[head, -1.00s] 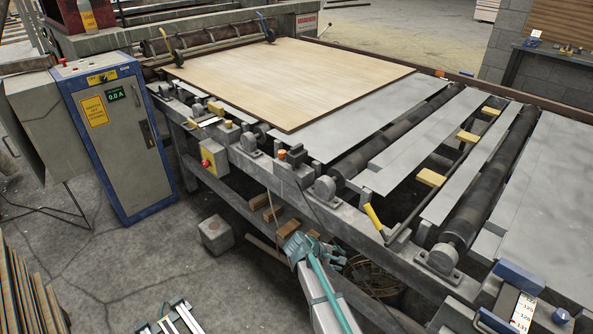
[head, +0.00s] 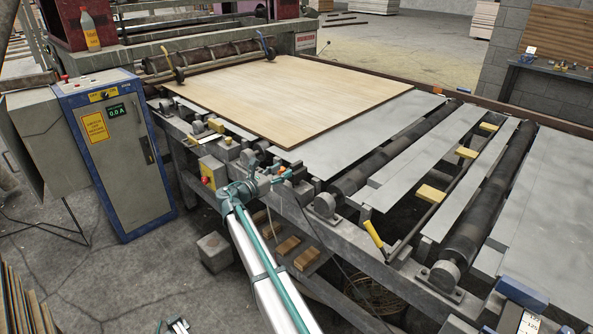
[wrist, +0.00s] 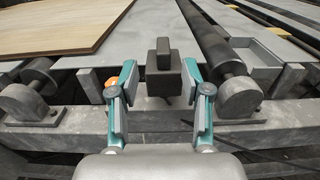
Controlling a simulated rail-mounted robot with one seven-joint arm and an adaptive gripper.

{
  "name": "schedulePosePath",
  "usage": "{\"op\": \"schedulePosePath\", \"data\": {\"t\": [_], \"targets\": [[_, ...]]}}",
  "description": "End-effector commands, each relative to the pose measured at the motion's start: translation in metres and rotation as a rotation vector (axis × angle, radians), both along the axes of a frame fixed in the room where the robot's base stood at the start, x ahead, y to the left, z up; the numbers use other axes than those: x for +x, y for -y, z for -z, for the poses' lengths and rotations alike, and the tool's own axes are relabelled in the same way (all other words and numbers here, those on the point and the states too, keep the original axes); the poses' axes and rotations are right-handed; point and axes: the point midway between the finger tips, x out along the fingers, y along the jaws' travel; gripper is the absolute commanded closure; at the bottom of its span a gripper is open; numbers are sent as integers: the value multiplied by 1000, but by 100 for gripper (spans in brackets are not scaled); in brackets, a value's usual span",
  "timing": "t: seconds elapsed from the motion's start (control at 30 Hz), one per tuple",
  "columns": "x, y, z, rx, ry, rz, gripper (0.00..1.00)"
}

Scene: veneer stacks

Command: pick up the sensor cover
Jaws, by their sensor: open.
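The sensor cover looks to be the dark grey block with an upright tab (wrist: 163,70), at the near edge of the roller table in the wrist view. My gripper (wrist: 163,92) is open, with one teal-backed finger on each side of the block in the picture. I cannot tell whether the fingertips reach around it or are still short of it. In the head view my gripper (head: 282,176) is at the table's near rail and largely hides the block.
An orange knob (wrist: 112,82) is just behind the left finger. Bearing housings (wrist: 25,103) and (wrist: 238,97) flank the gripper on the rail. A plywood sheet (head: 300,95) lies on the table behind. A blue-framed control cabinet (head: 118,155) stands at left.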

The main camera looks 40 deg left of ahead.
Motion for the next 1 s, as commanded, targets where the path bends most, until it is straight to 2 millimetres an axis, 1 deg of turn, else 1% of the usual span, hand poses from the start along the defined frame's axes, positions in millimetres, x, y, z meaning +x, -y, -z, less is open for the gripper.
{"op": "schedulePosePath", "data": {"t": [0.03, 0.1, 0.37, 0.6, 0.67, 0.77, 0.93, 0.97, 1.0], "targets": [[10, 0, -1, 0, 0, 3, 52], [18, 1, -1, 1, 0, 1, 52], [34, 4, 1, 1, -1, 2, 52], [66, 8, 2, 1, -2, 2, 52], [72, 9, 3, 1, -2, 2, 52], [76, 9, 3, 1, -2, 0, 52], [76, 10, 4, 2, -2, 0, 52], [76, 10, 4, 2, -2, 0, 54], [76, 10, 4, 2, -2, 0, 60]]}}
